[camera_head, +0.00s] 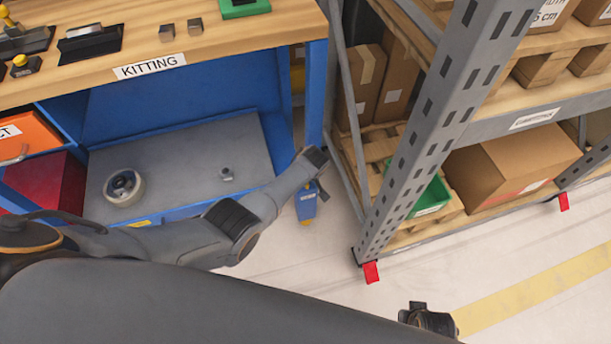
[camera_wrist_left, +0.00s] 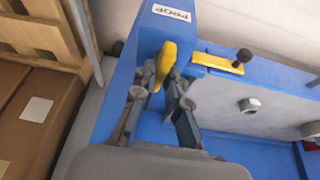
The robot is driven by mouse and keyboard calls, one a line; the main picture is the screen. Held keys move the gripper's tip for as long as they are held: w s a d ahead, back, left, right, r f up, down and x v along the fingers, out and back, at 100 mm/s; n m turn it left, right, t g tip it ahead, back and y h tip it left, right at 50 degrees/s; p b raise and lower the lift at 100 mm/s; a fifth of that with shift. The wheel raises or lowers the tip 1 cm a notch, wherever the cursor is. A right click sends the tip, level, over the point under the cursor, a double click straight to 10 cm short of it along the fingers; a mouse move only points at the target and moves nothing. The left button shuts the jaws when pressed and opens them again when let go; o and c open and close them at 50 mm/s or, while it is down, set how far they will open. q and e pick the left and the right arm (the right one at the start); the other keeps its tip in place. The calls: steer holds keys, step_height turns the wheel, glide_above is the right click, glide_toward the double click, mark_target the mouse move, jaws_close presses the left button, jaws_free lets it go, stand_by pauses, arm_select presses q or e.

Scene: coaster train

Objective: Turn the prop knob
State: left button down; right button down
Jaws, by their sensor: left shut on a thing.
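The prop knob (camera_wrist_left: 163,66) is a yellow, elongated grip beside the white PROP label (camera_wrist_left: 171,13) on the blue bench frame. My left gripper (camera_wrist_left: 160,82) is shut on the knob, with one finger on each side of it in the left wrist view. In the head view my left gripper (camera_head: 312,165) reaches the blue bench's right end, where the knob itself is not clearly visible. A dark end piece (camera_head: 430,318) at the bottom of the head view may be my right gripper; its fingers cannot be made out.
The KITTING bench top (camera_head: 110,85) holds small parts. Its lower shelf (camera_head: 185,160) carries a tape roll (camera_head: 124,187) and a small metal part (camera_head: 227,174). A grey rack (camera_head: 425,135) with cartons stands close on the right. A yellow lever (camera_wrist_left: 218,63) with a black ball is near the knob.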

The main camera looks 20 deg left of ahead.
stand_by(0.4)
arm_select(q)
steer(key=c, duration=1.6)
jaws_free()
steer(key=shift+c, duration=0.2)
steer(key=shift+r, duration=0.15)
steer(key=v, duration=1.1)
steer(key=shift+r, duration=0.35)
steer(key=shift+s+d+f, duration=0.1)
steer(key=shift+s, duration=0.05)
